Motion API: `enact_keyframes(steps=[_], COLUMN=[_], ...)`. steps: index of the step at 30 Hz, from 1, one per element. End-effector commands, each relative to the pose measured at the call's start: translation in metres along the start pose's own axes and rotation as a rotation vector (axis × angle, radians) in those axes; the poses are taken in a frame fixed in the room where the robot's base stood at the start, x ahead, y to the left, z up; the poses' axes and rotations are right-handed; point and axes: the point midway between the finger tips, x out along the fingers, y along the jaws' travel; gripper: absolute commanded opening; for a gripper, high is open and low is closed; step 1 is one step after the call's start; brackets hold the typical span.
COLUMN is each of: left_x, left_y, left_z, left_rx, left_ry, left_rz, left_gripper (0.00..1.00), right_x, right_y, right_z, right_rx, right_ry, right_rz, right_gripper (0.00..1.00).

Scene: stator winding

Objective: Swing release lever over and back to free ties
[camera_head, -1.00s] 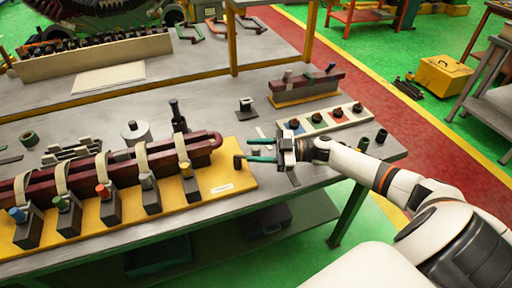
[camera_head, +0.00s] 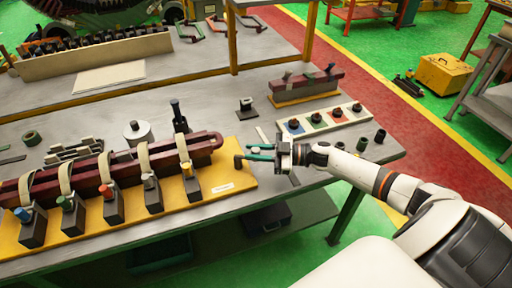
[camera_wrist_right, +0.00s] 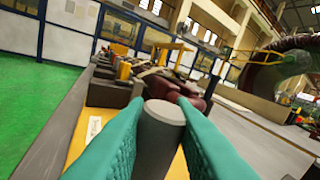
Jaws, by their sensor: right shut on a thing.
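My right gripper (camera_head: 249,153) has teal fingers and is at the right end of the yellow fixture board (camera_head: 222,199). In the right wrist view the fingers (camera_wrist_right: 160,110) are shut on a grey cylindrical handle (camera_wrist_right: 161,135), which I take to be the release lever. In the head view the lever (camera_head: 239,161) shows as a dark stub at the fingertips. Pale ties (camera_head: 105,167) loop over the dark red bar (camera_head: 88,183) on the board. Clamp posts with coloured knobs (camera_head: 106,190) stand along its front. My left gripper is not in view.
A pale tray with coloured parts (camera_head: 318,123) and a dark red block on a yellow base (camera_head: 305,88) stand behind my right arm. A metal cylinder (camera_head: 137,132) and a dark upright post (camera_head: 179,117) stand behind the bar. The table's front edge is close.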

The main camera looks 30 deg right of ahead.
Motion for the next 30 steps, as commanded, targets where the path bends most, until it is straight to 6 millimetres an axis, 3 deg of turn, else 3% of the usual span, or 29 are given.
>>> enact_keyframes(steps=[1,6,15,21,30], left_x=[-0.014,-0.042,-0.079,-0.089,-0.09], left_y=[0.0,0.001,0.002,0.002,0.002], left_z=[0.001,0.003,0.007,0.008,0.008], left_rx=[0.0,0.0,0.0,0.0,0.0], left_ry=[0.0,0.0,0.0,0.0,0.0], left_rz=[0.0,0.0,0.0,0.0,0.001], left_gripper=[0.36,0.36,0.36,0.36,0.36], right_x=[0.0,0.002,0.01,0.017,0.026], right_y=[0.001,0.008,0.023,0.031,0.038], right_z=[0.007,0.011,0.012,0.012,0.012], right_rx=[0.005,0.009,0.012,0.012,0.008], right_ry=[0.009,0.047,0.13,0.184,0.249], right_rz=[-0.026,-0.151,-0.424,-0.601,-0.809], right_gripper=[0.0,0.0,0.0,0.0,0.0])
